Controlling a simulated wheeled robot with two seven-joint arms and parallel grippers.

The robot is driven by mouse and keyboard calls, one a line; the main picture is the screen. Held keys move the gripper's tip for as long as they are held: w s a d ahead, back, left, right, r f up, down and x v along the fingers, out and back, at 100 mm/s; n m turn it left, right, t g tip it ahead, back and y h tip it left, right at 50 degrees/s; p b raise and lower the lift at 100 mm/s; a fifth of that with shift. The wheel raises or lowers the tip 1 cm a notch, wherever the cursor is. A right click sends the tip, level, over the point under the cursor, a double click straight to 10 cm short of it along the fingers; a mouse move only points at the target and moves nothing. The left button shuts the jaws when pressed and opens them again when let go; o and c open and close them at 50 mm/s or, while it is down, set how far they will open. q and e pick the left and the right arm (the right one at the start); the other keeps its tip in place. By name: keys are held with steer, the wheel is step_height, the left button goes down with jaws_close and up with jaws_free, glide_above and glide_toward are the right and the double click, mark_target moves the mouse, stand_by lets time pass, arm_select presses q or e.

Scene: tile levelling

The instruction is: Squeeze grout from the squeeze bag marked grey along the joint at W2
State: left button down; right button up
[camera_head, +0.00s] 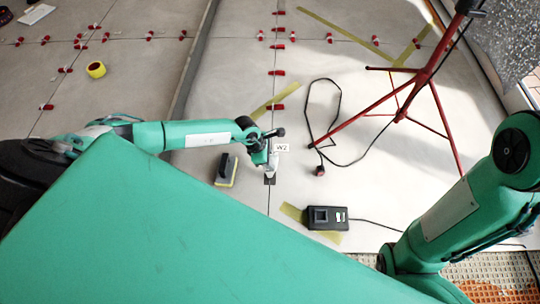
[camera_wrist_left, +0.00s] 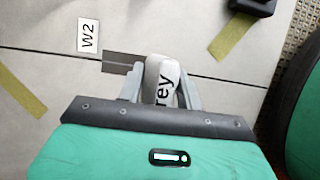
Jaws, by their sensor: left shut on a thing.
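My left gripper (camera_head: 269,164) is over the floor tiles near the W2 label (camera_head: 282,148). In the left wrist view the left gripper (camera_wrist_left: 160,90) is shut on a pale squeeze bag (camera_wrist_left: 157,70) with "rey" readable on it. The W2 label (camera_wrist_left: 88,35) lies flat on the tile beside the joint. The joint (camera_wrist_left: 215,77) runs across the wrist view and passes under the bag; a dark grey strip (camera_wrist_left: 118,62) lies along it beside the bag. The bag's nozzle is hidden. My right gripper is not in view.
A float with a yellow edge (camera_head: 226,170) lies left of the gripper. A black box (camera_head: 327,218) with a cable stands to the right. A red tripod (camera_head: 420,76) and loose black cable are further right. Red clips (camera_head: 276,107) line the far joints.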

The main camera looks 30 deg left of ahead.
arm_select(q)
steer(key=shift+s+d, duration=0.15)
steer(key=shift+s, duration=0.15)
steer(key=shift+s+p, duration=0.1)
steer(key=shift+p, duration=0.2)
steer(key=shift+s+d+p, duration=0.45)
steer(key=shift+s+p, duration=0.3)
steer(key=shift+s, duration=0.15)
steer(key=shift+s+d+p, duration=0.45)
steer(key=shift+s+p, duration=0.3)
steer(key=shift+p, duration=0.05)
steer(key=shift+s, duration=0.1)
